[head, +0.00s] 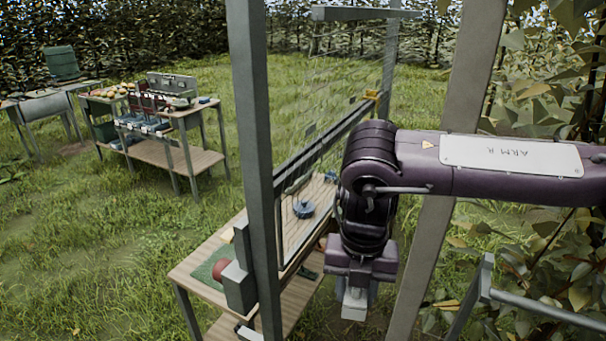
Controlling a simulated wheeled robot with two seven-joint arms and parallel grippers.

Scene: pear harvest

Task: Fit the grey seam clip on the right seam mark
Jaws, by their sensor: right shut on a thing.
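My right gripper (358,296) points down at the lower middle, in front of the net frame. It is shut on a small pale grey piece (354,306) that looks like the grey seam clip; its shape is partly hidden between the fingers. The netting (335,90) stretches behind the grey post, with a dark rail (345,128) running across it. I cannot make out the right seam mark; my right arm covers part of the netting. My left gripper is out of view.
A grey post (254,130) and a slanted beam (460,110) flank the netting. A wooden bench (205,250) stands behind, with a blue-grey round part (304,209) and a grey box (239,285). A loaded table (165,155) is farther left. Leafy branches crowd the right.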

